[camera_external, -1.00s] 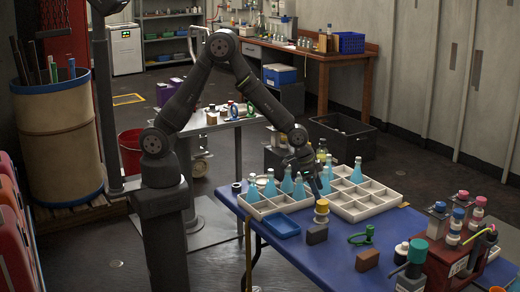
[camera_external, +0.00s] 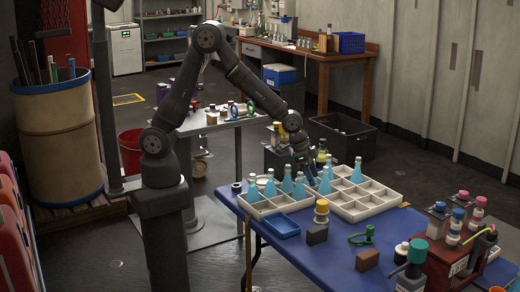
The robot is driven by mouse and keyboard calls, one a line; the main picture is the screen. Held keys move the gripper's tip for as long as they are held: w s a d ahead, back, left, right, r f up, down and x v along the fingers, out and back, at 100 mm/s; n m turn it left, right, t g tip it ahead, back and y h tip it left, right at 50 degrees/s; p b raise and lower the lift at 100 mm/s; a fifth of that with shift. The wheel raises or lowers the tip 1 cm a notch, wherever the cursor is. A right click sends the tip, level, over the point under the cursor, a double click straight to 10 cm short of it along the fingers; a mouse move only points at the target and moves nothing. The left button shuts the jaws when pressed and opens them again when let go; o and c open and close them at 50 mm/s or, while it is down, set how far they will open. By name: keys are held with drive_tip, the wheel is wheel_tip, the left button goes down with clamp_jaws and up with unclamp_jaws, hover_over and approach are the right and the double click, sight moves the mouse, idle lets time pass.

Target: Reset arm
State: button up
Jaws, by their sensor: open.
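My gripper (camera_external: 310,178) is at the end of my dark arm, low over the blue table, just behind and among the tops of several light-blue bottles. It is open; its fingertips are small and partly lost against the bottles. Blue bottles (camera_external: 270,185) stand upright in the left white divided tray (camera_external: 262,212). More blue bottles (camera_external: 324,183) stand near the gap between that tray and the right white divided tray (camera_external: 362,214). I cannot tell whether my gripper touches any bottle.
The blue table (camera_external: 335,262) also holds a blue dish (camera_external: 282,226), a yellow-capped jar (camera_external: 321,212), a green clamp-like item (camera_external: 361,236), brown and dark blocks, and a red crate (camera_external: 448,262) with several capped bottles. A black bin (camera_external: 345,137) stands behind. Open space lies above the table.

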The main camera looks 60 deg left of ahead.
sight(323, 202)
drive_tip(key=x, duration=1.1)
drive_tip(key=shift+f, duration=0.3)
drive_tip(key=shift+r, duration=0.1)
drive_tip(key=shift+r, duration=0.1)
drive_tip(key=v, duration=1.2)
drive_tip(key=x, duration=1.2)
drive_tip(key=shift+w+d+f, duration=0.1)
drive_tip(key=shift+f, duration=0.2)
drive_tip(key=r, duration=0.5)
drive_tip(key=shift+s+d, duration=0.15)
drive_tip(key=shift+s, duration=0.25)
drive_tip(key=s+d+r, duration=0.5)
drive_tip(key=s+r, duration=0.1)
drive_tip(key=s, duration=0.5)
drive_tip(key=s+d+f+m+g+h, duration=0.1)
drive_tip(key=s+d+f+m, duration=0.1)
drive_tip(key=s+d, duration=0.6)
drive_tip(key=s+d+f+m, duration=0.2)
drive_tip(key=s+d, duration=0.3)
drive_tip(key=d, duration=0.5)
drive_tip(key=shift+w+d+f, duration=0.15)
drive_tip(key=shift+w+f, duration=0.8)
drive_tip(key=shift+w, duration=0.2)
drive_tip(key=shift+w+d+f, duration=0.1)
drive_tip(key=shift+w+f, duration=0.8)
drive_tip(key=shift+w, duration=0.25)
